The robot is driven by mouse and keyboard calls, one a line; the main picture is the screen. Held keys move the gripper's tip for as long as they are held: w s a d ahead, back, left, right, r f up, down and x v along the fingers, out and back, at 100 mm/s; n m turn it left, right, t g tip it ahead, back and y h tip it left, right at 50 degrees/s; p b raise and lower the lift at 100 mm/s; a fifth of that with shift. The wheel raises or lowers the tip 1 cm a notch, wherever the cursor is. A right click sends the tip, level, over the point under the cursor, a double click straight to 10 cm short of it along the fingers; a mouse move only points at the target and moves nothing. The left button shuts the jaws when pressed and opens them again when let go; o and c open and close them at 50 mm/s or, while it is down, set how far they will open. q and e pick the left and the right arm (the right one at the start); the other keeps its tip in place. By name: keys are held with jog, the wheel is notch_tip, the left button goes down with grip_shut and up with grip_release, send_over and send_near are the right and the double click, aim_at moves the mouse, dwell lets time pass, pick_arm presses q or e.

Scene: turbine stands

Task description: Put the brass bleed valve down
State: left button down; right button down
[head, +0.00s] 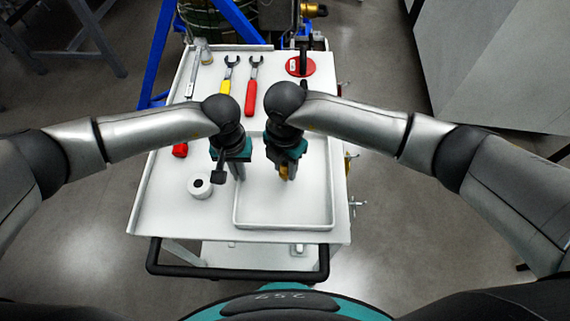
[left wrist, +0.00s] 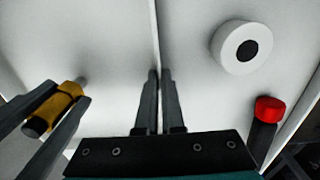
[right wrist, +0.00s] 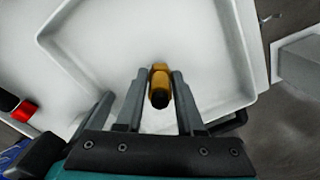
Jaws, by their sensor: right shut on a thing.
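The brass bleed valve (head: 284,173) is between the fingers of my right gripper (head: 289,172), which is shut on it. It also shows in the right wrist view (right wrist: 160,83), with its dark end towards the camera, and in the left wrist view (left wrist: 62,98). The valve is over the inside of the white tray (head: 285,228); I cannot tell whether it touches the tray floor. My left gripper (head: 238,174) is empty, its fingers close together, above the tray's left rim. It shows in the left wrist view (left wrist: 160,73).
On the white cart top (head: 160,205), a white roll (head: 200,186) and a red-capped dark item (head: 180,150) lie left of the tray. A yellow wrench (head: 227,75), a red wrench (head: 252,85) and a red disc (head: 300,66) lie behind. The tray's front is bare.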

jog(key=c, duration=0.5)
grip_release()
jog(key=shift+f, duration=0.1)
notch_tip(320, 180, up, 12)
jog(key=shift+r, duration=0.15)
pick_arm(q)
jog(key=c, duration=1)
grip_release()
jog(key=shift+o, duration=0.2)
notch_tip(320, 180, up, 12)
